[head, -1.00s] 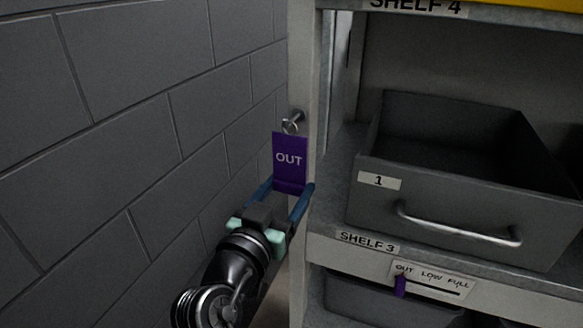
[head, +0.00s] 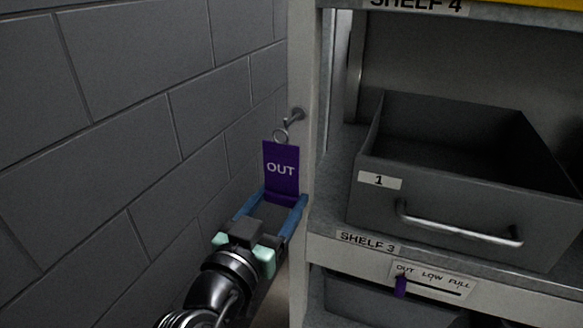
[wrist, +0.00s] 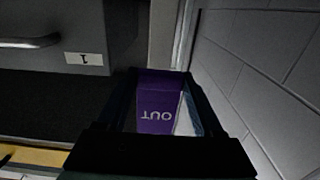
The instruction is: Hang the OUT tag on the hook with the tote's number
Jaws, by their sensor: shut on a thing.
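The purple OUT tag (head: 281,166) hangs upright in my gripper (head: 284,199), which is shut on its lower edge. In the wrist view the tag (wrist: 157,108) shows upside down between the fingers. The tag's metal ring (head: 280,136) is at its top, just below and left of the tip of a metal hook (head: 296,116) on the shelf post. I cannot tell whether ring and hook touch. No number shows by the hook. A grey tote (head: 440,215) labelled 1 stands on shelf 3, right of the post; its label also shows in the wrist view (wrist: 84,59).
The shelf post (head: 303,60) stands right beside the tag. A grey block wall (head: 130,110) runs along the left, with a narrow gap to the post. Below shelf 3, a strip reading OUT LOW FULL (head: 435,279) has a purple slider (head: 401,286) under OUT.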

